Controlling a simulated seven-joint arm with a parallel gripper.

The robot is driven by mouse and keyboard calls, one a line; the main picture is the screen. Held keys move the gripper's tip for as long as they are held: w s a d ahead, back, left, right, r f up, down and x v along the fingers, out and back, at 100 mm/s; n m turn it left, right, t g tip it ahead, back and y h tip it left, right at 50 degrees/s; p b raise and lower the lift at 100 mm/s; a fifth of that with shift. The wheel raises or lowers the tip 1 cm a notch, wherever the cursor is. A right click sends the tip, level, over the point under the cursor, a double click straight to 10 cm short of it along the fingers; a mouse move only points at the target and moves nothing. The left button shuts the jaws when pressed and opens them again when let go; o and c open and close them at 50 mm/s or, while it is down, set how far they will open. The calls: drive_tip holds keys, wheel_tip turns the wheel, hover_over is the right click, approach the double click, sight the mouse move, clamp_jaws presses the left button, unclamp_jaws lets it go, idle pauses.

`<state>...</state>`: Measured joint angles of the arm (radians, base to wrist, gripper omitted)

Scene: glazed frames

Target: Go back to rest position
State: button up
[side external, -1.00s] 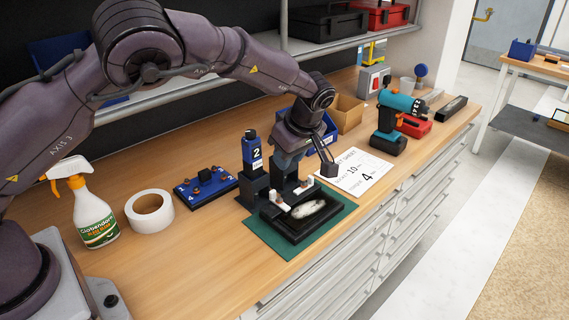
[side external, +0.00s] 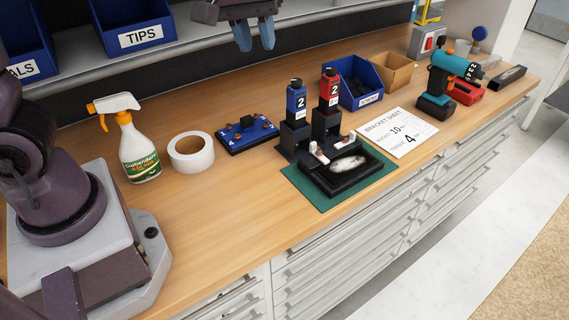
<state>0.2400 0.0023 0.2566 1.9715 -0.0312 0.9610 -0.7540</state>
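My gripper (side external: 255,46) hangs at the top edge of the picture, high above the bench. Its two blue-grey fingers point down with a gap between them and nothing in it. Most of my arm above it is out of the picture. Well below it, a blue tool marked 2 (side external: 296,102) and a red tool marked 2 (side external: 330,91) stand upright side by side in a black holder (side external: 290,143). A black tray (side external: 336,185) with a pale pad lies in front of them on a green mat (side external: 312,198).
A spray bottle (side external: 138,150), a tape roll (side external: 191,153) and a blue block with knobs (side external: 246,134) stand left on the bench. A blue bin (side external: 372,99), a cardboard box (side external: 400,73), a paper sheet (side external: 398,132) and a drill (side external: 446,84) are right. Labelled bins (side external: 145,38) sit on the shelf.

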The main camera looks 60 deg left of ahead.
drive_tip(key=s+r+m+t, duration=0.2)
drive_tip(key=s+m, duration=0.7)
drive_tip(key=s, duration=0.6)
drive_tip(key=shift+s+t, duration=0.2)
drive_tip(key=shift+t, duration=0.4)
